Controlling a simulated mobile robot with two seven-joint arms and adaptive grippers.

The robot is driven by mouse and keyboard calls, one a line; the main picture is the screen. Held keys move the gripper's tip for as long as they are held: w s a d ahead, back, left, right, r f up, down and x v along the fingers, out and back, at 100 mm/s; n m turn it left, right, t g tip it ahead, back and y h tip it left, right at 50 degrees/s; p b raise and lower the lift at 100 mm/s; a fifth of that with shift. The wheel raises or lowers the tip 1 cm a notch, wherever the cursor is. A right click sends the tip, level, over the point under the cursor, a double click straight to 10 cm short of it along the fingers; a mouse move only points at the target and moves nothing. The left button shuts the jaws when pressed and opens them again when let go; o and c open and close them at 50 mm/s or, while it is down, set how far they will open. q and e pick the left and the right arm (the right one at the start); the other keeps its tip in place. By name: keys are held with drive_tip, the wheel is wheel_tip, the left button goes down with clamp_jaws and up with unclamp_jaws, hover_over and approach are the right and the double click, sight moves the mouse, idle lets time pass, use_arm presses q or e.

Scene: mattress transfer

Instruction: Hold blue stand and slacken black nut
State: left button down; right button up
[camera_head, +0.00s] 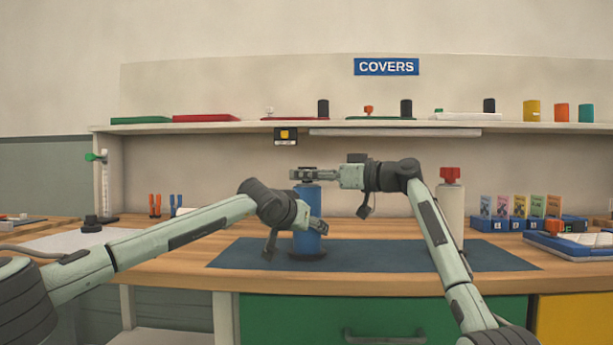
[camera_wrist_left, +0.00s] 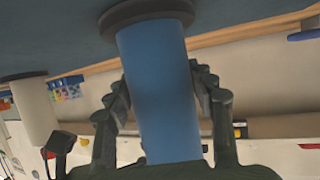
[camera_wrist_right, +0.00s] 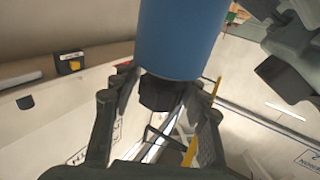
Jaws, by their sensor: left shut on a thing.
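The blue stand (camera_head: 307,205) stands upright on the dark mat, on a round black base (camera_wrist_left: 145,12). My left gripper (camera_head: 318,228) comes in low from the left, and its fingers (camera_wrist_left: 160,95) are shut around the blue body. The black nut (camera_wrist_right: 160,92) sits at the stand's top end; it is largely hidden by fingers in the head view. My right gripper (camera_head: 303,175) reaches leftward at the stand's top. In the right wrist view its fingers (camera_wrist_right: 162,98) are apart on either side of the nut, with no clear contact.
A pale stand with a red top (camera_head: 450,180) is at the right, behind my right arm. The dark mat (camera_head: 400,256) is clear in the middle. A shelf (camera_head: 230,127) with covers runs above. Blue card holders (camera_head: 500,222) and orange-handled tools (camera_head: 155,204) stand on the bench.

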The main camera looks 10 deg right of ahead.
use_arm(q)
drive_tip(key=shift+r, duration=0.25)
use_arm(e)
drive_tip(key=shift+o, duration=0.7)
drive_tip(key=shift+a, duration=0.1)
drive_tip(key=v, duration=1.2)
use_arm(q)
drive_tip(key=c, duration=0.7)
unclamp_jaws()
drive_tip(key=shift+o, duration=1.1)
drive_tip(key=shift+f, duration=0.15)
drive_tip(key=shift+s+a, duration=0.1)
